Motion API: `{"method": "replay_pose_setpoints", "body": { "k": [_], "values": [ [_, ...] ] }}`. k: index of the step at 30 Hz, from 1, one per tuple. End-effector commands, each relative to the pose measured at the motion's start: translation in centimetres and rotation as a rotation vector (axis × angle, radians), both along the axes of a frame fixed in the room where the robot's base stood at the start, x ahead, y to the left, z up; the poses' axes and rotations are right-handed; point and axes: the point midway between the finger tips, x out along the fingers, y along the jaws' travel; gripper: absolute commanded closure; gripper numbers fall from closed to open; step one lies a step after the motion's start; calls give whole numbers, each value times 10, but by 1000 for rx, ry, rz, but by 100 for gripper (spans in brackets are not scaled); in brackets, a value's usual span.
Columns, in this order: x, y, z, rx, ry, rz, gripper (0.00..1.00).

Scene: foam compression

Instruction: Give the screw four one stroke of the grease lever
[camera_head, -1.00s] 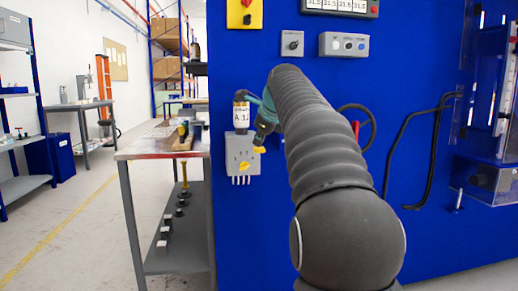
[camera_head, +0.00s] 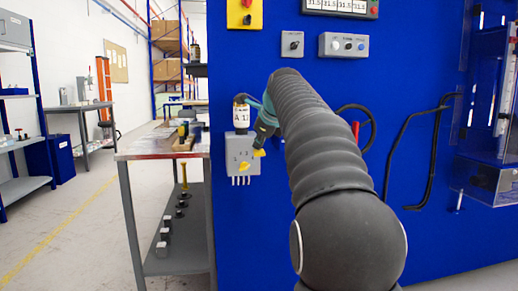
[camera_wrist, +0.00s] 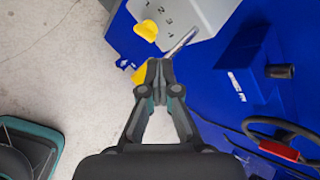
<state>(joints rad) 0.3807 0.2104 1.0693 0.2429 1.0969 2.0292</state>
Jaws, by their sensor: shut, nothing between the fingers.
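A grey grease unit (camera_head: 242,156) is fixed low on the blue wall, with a labelled bottle (camera_head: 240,118) on top. It also shows at the top of the wrist view (camera_wrist: 205,12), where its face is numbered. A yellow selector knob (camera_head: 244,167) sits on its face and also shows in the wrist view (camera_wrist: 146,30). The grease lever is a metal rod (camera_wrist: 181,43) with a yellow grip (camera_head: 259,153). My gripper (camera_wrist: 160,66) is shut and empty, with its fingertips at the lever and overlapping it in view. I cannot tell whether they touch. The grip is partly hidden behind the fingers.
A red-and-black handwheel (camera_wrist: 283,146) and a blue block with a dark knob (camera_wrist: 245,65) lie to the right in the wrist view. A metal workbench (camera_head: 150,152) stands to the left. Black hoses (camera_head: 388,165) run along the wall at right.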

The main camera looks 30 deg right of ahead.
Motion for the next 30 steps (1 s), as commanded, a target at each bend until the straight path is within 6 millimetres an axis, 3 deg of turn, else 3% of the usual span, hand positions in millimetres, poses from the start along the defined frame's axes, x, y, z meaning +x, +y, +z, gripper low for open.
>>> {"method": "replay_pose_setpoints", "body": {
  "k": [30],
  "values": [
    [0,0,-11,0,3,0,100]
  ]
}}
